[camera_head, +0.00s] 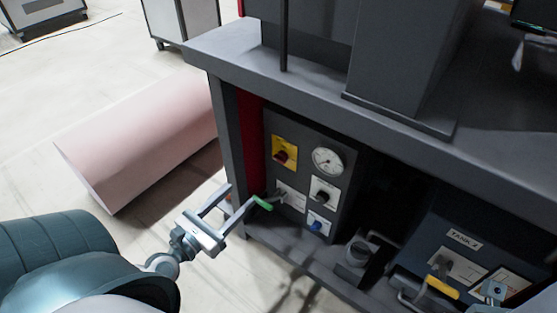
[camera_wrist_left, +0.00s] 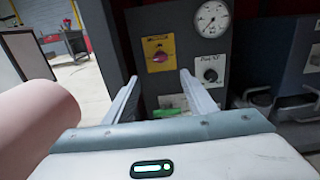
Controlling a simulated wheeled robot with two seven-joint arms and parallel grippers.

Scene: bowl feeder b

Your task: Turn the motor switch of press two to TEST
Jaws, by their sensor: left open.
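A dark control panel on the press front holds several controls. A red knob sits on a yellow plate (camera_head: 284,153), which also shows in the left wrist view (camera_wrist_left: 157,52). A black knob on a white plate (camera_head: 324,193) sits below the gauge. A green-tipped lever (camera_head: 264,203) sticks out from a lower white plate. Their position markings are too small to read, so I cannot tell which is the motor switch. My left gripper (camera_head: 241,194) is open and empty, its fingers pointing at the panel near the green lever. My right gripper (camera_head: 493,291) seems partly visible at the lower right.
A round gauge (camera_head: 328,161) and a blue button (camera_head: 318,226) share the panel. The press table (camera_head: 225,50) overhangs it. Another panel marked TASK-2 (camera_head: 465,238) has a yellow-tipped lever (camera_head: 443,287). A pink cylinder (camera_head: 140,140) lies on the floor at left.

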